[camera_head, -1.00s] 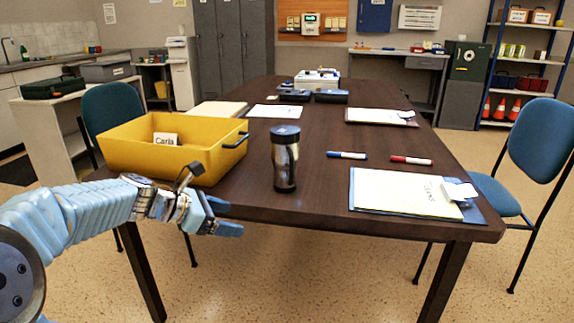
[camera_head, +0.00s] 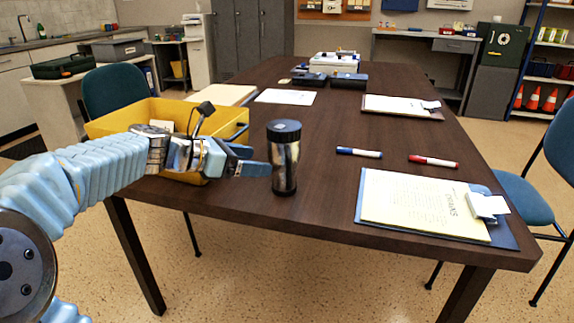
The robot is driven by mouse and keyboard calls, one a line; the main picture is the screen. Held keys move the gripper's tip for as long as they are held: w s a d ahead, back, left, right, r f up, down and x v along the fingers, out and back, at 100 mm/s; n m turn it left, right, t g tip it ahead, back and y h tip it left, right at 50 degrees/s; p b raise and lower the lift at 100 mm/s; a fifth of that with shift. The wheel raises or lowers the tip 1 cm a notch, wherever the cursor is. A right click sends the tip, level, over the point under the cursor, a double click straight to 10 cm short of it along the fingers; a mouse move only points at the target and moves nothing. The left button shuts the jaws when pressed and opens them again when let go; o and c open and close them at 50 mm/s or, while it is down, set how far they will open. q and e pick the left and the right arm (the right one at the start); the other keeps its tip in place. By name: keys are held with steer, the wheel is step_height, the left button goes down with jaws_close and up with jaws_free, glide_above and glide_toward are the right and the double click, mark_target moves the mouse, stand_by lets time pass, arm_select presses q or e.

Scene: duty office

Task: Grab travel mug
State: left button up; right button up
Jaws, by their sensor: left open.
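The travel mug (camera_head: 284,160) is a dark, metallic cylinder with a black lid. It stands upright near the front edge of the brown table (camera_head: 330,215). My left gripper (camera_head: 252,161) is open, its blue fingers pointing right at the mug. The fingertips are just left of the mug's body. I cannot tell from this view whether they touch it. My left arm passes in front of the yellow bin. My right gripper is not in view.
A yellow bin (camera_head: 120,122) stands left of the mug, behind my arm. A blue marker (camera_head: 358,152), a red marker (camera_head: 433,161) and a clipboard with papers (camera_head: 420,205) lie to the right. Blue chairs (camera_head: 115,92) flank the table.

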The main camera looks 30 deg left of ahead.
mark_target(272, 161)
arm_select(q)
steer(key=x, duration=0.8)
steer(key=shift+w+d, duration=0.15)
steer(key=shift+w, duration=0.2)
steer(key=shift+c, duration=0.4)
steer(key=c, duration=0.9)
